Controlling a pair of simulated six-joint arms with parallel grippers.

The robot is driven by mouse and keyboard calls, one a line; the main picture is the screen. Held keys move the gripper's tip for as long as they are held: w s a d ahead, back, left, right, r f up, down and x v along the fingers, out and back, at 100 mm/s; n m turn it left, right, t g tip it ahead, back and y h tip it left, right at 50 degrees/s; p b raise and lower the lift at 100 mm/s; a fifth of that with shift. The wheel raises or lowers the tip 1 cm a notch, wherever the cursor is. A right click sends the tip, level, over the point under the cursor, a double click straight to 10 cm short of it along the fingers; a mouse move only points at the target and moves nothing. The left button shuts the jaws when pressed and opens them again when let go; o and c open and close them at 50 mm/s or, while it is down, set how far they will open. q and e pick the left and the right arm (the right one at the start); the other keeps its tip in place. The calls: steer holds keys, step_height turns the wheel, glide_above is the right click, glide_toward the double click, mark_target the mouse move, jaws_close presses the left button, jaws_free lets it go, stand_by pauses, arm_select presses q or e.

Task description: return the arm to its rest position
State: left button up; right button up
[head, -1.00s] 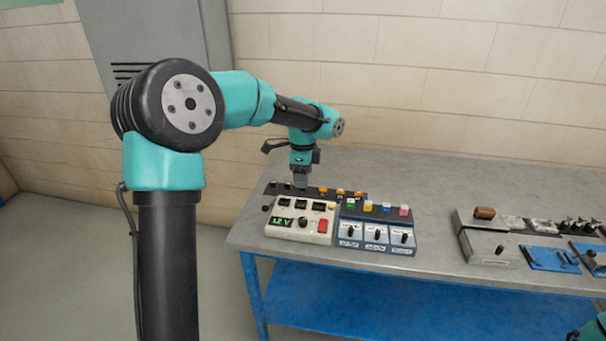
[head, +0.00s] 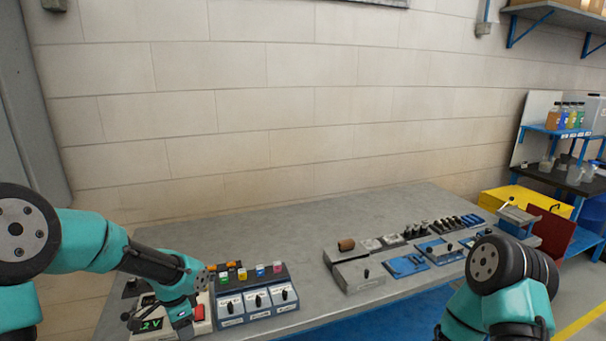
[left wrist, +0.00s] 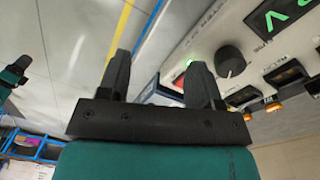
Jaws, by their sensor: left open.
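My left arm comes in from the left in the head view, and its wrist (head: 178,290) hangs in front of the white power supply box (head: 203,328), covering part of it. In the left wrist view my left gripper (left wrist: 160,78) has its two dark fingers apart with nothing between them. The box with its green display (left wrist: 283,14) and black knob (left wrist: 230,61) is beside the right finger there; I cannot tell the exact gap. My right arm (head: 500,285) shows at the lower right of the head view, its gripper out of the picture.
A blue-grey switch panel (head: 258,304) with coloured buttons stands right of the box. Grey and blue fixtures (head: 358,275) sit along the grey bench (head: 320,235). A yellow bin (head: 530,200) and blue shelves (head: 566,132) stand at the right. The bench's back strip is mostly clear.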

arm_select(q)
steer(key=s+d+f+n+h, duration=0.1)
steer(key=s+d+f+n, duration=0.2)
steer(key=s+f, duration=0.3)
steer(key=s+d+f+n+t+h, duration=0.1)
steer(key=s+d+f+n, duration=0.2)
steer(key=f, duration=0.7)
steer(key=s+d+f+n+h, duration=0.1)
steer(key=s+d+f+n, duration=0.2)
steer(key=s+f+n, duration=0.3)
steer(key=s+f, duration=0.2)
steer(key=s, duration=0.1)
steer(key=shift+s+f+t, duration=0.3)
steer(key=shift+s, duration=0.05)
